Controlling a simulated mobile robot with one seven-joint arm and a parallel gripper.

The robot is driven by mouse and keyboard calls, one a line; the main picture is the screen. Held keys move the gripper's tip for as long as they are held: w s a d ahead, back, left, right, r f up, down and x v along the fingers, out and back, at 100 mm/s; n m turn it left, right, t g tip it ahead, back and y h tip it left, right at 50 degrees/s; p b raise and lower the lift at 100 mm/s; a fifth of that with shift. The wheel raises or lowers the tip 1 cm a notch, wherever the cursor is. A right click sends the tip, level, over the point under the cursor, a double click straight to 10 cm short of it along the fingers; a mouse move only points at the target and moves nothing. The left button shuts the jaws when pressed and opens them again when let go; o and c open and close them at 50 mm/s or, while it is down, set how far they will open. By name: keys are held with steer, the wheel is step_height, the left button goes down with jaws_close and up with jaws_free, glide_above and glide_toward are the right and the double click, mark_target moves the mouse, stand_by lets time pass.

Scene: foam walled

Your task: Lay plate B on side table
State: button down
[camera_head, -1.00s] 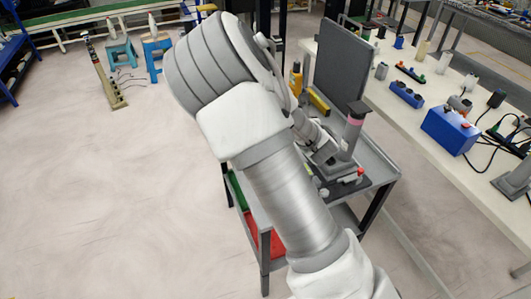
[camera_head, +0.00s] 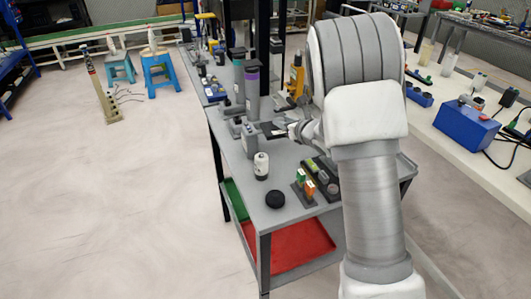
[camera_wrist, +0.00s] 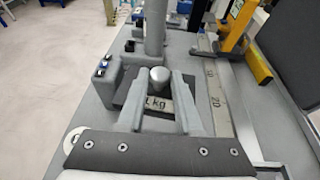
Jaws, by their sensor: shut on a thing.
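My gripper (camera_wrist: 160,102) is shut on a small grey piece with a round knob (camera_wrist: 159,76) and a light "1 kg" label (camera_wrist: 157,105), in the wrist view. I see no letter on it, so I cannot tell whether it is plate B. In the head view my gripper (camera_head: 291,131) is small and partly hidden by my arm, over the back part of a grey cart top (camera_head: 236,172). A dark flat piece (camera_head: 272,129) shows at its tip. I cannot tell whether this cart is the side table, or whether the held piece touches its top.
Tall grey cylinders (camera_head: 252,92) stand close left of my gripper, beside a yellow tool (camera_head: 297,75). A white-capped bottle (camera_head: 261,166), a black disc (camera_head: 275,199) and small coloured blocks (camera_head: 308,186) stand nearer. A white bench (camera_head: 455,130) is at right. Open floor lies left.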

steer(key=w+b, duration=0.1)
steer(key=b, duration=0.1)
steer(key=w+d+b, duration=0.1)
steer(key=b, duration=0.1)
steer(key=shift+d+f+n+y, duration=0.1)
steer(key=shift+f+n+y, duration=0.2)
steer(key=shift+f+y, duration=0.1)
steer(key=d+b, duration=0.1)
steer(key=b, duration=0.1)
steer(key=w+d+r+b, duration=0.1)
steer(key=b, duration=0.1)
steer(key=shift+w+r+b, duration=0.15)
steer(key=shift+w+b, duration=0.15)
step_height(320, 180, down, 10)
steer(key=b, duration=0.3)
steer(key=shift+r, duration=0.15)
steer(key=c, duration=0.6)
jaws_free()
steer(key=shift+s, duration=0.1)
